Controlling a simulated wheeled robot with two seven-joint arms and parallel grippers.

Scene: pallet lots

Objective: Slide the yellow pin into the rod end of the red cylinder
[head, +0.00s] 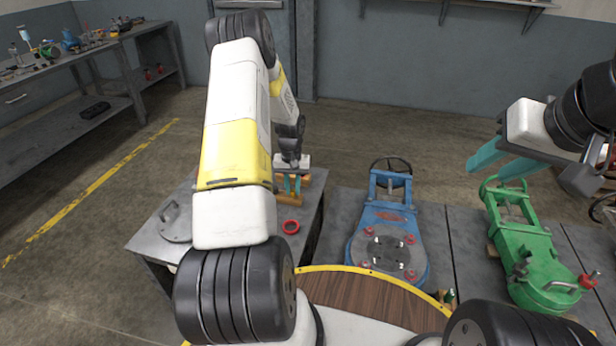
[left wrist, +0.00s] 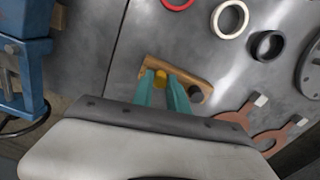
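The yellow pin (left wrist: 160,78) stands in a wooden block (left wrist: 186,76) on the grey table, beside a dark round pin. My left gripper (left wrist: 161,84) has its teal fingers down at the block, one on each side of the yellow pin. I cannot tell whether they press on it. In the head view my left gripper (head: 292,184) is over the wooden block (head: 290,200), and the pin is not clear there. My right gripper (head: 503,160) is open and empty above the green fixture. I cannot make out the red cylinder or its rod end.
A red ring (head: 290,227) lies in front of the block. White and black rings (left wrist: 230,18) and forked red-brown pieces (left wrist: 238,116) lie near it. A blue fixture (head: 388,215) and a green fixture (head: 535,252) stand to the right. A workbench (head: 80,130) is far left.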

